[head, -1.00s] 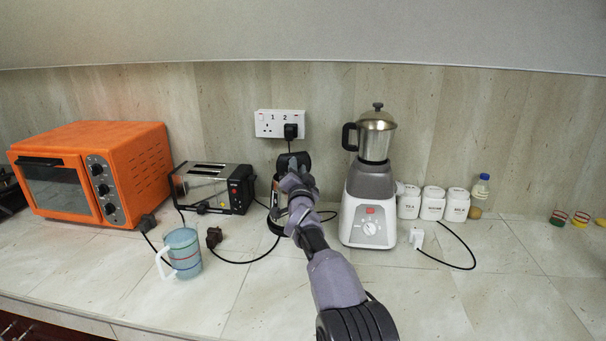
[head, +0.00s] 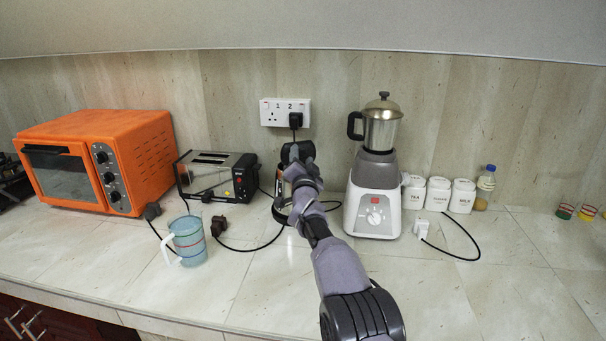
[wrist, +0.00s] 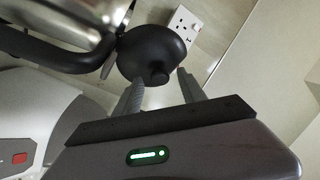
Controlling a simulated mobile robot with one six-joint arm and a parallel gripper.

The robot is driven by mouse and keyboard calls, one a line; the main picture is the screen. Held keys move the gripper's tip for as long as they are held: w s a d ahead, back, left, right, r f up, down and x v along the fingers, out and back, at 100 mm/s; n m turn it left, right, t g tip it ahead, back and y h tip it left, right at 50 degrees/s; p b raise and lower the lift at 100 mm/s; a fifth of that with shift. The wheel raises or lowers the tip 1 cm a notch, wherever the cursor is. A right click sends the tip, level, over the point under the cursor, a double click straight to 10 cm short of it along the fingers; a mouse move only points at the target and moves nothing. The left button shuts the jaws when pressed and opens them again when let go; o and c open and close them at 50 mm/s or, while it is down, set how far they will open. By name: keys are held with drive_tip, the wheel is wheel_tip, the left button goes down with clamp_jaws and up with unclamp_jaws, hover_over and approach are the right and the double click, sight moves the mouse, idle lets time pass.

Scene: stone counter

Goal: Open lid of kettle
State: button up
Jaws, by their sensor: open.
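The kettle (head: 280,190) stands on the counter below the wall socket, mostly hidden behind my arm in the head view. Its black rounded lid (wrist: 150,50) with a small round knob shows in the wrist view. My gripper (wrist: 160,76) is open. Its two grey fingers point toward the lid, one on either side of the knob in the picture. Nothing is held. I cannot tell whether the fingers touch the lid. In the head view, my gripper (head: 301,172) covers much of the kettle.
A blender (head: 375,195) stands close right of the kettle, its jar and handle near my gripper. A toaster (head: 215,178) and orange oven (head: 95,165) are left. White canisters (head: 437,195) are right.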

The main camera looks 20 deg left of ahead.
drive_tip(key=shift+s+d+f+b, duration=0.15)
drive_tip(key=shift+s+f+b, duration=0.05)
drive_tip(key=shift+s+b, duration=0.15)
drive_tip(key=v, duration=1.6)
drive_tip(key=shift+s+d, duration=0.1)
drive_tip(key=shift+s, duration=0.05)
